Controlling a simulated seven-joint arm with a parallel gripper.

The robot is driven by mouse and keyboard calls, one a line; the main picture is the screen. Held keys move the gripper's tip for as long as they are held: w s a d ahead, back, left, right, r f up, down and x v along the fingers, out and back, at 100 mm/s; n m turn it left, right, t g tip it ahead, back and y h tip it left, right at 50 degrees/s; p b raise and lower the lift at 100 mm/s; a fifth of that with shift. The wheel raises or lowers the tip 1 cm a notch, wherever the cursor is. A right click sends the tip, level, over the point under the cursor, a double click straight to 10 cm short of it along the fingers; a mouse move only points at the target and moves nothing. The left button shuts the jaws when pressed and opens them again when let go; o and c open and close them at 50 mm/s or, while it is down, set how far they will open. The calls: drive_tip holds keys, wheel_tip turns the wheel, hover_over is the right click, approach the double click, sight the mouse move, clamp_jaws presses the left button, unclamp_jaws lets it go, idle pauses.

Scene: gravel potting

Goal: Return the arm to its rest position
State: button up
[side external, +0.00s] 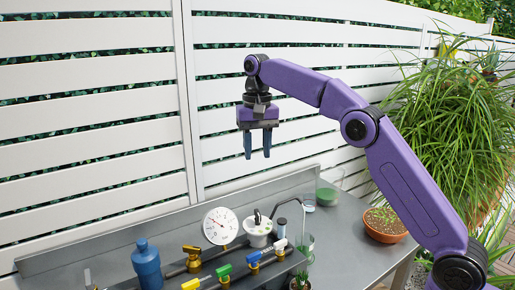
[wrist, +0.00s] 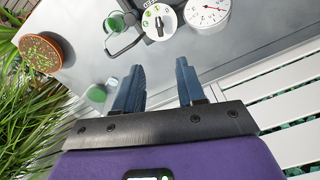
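My gripper (side external: 257,144) is raised well above the grey bench (side external: 345,225) in the side external view, pointing down. Its two blue fingers are apart with nothing between them. In the wrist view my gripper (wrist: 158,88) also shows open and empty, with the bench beyond the fingertips. My purple arm reaches in from the right, bent at the elbow.
A terracotta pot (side external: 384,226) stands at the bench's right. A glass beaker with green contents (side external: 328,193) stands at the back. A dial gauge (side external: 220,226), a blue bottle (side external: 147,264) and coloured valves (side external: 223,271) are at the front. A white slatted fence (side external: 90,110) stands behind.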

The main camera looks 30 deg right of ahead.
drive_tip(key=shift+s, duration=0.1)
drive_tip(key=s+a+f+n, duration=0.2)
drive_tip(key=s+n, duration=0.2)
drive_tip(key=s, duration=0.5)
drive_tip(key=s+a+f+n, duration=0.15)
drive_tip(key=s+n, duration=0.35)
drive_tip(key=s, duration=0.5)
drive_tip(key=s+d+f+n, duration=0.3)
drive_tip(key=s+d+f, duration=0.2)
drive_tip(key=s, duration=0.6)
drive_tip(key=s+d+f+n, duration=0.4)
drive_tip(key=s+d, duration=0.3)
drive_tip(key=s, duration=0.5)
drive_tip(key=shift+d+f+n, duration=0.25)
drive_tip(key=shift+f+n, duration=0.05)
drive_tip(key=shift+f, duration=0.4)
